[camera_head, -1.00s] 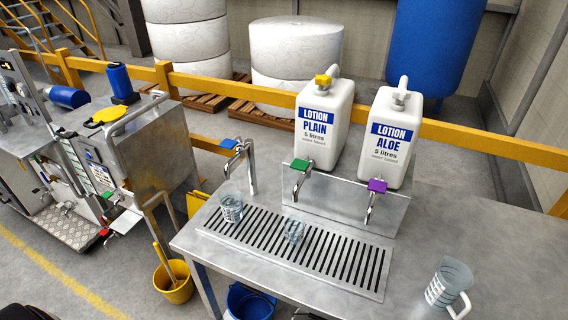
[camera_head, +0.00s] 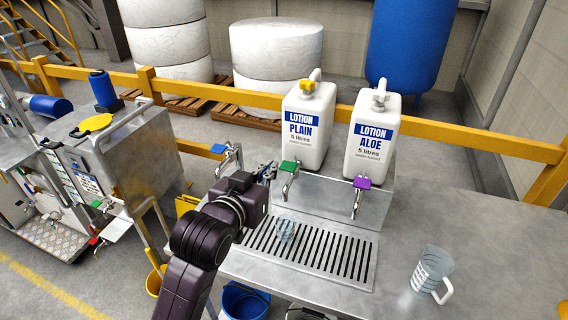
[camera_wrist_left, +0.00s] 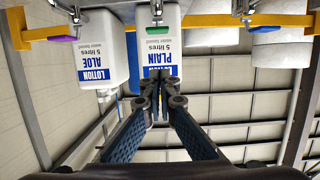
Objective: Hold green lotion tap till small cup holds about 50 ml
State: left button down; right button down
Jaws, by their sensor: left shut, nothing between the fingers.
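The green lotion tap (camera_head: 290,166) sits below the white PLAIN lotion container (camera_head: 306,125). The tap's spout points down over the slotted drip tray (camera_head: 330,254). The small clear cup (camera_head: 286,228) stands on the tray roughly under that spout; its fill level is too small to tell. My left gripper (camera_head: 268,170) is shut and empty, just left of the green handle; I cannot tell whether they touch.
The purple tap (camera_head: 361,183) and ALOE container (camera_head: 373,140) stand to the right. A blue tap (camera_head: 218,149) is behind my left arm. A clear jug (camera_head: 430,270) stands on the right of the bench, with free metal surface around it. A yellow rail (camera_head: 440,128) runs behind.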

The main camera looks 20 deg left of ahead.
pick_arm(q)
jog(key=shift+w+r, duration=0.1)
jog(key=shift+r, duration=0.1)
jog(key=shift+w, duration=0.15)
jog(key=p, duration=0.3)
send_over(288, 166)
jog(key=s, duration=0.2)
notch_tip(288, 166, down, 2)
notch_tip(288, 166, down, 3)
jog(key=shift+a+p, duration=0.1)
jog(key=shift+p, duration=0.2)
jog(key=shift+s+f, duration=0.1)
jog(key=shift+f, duration=0.65)
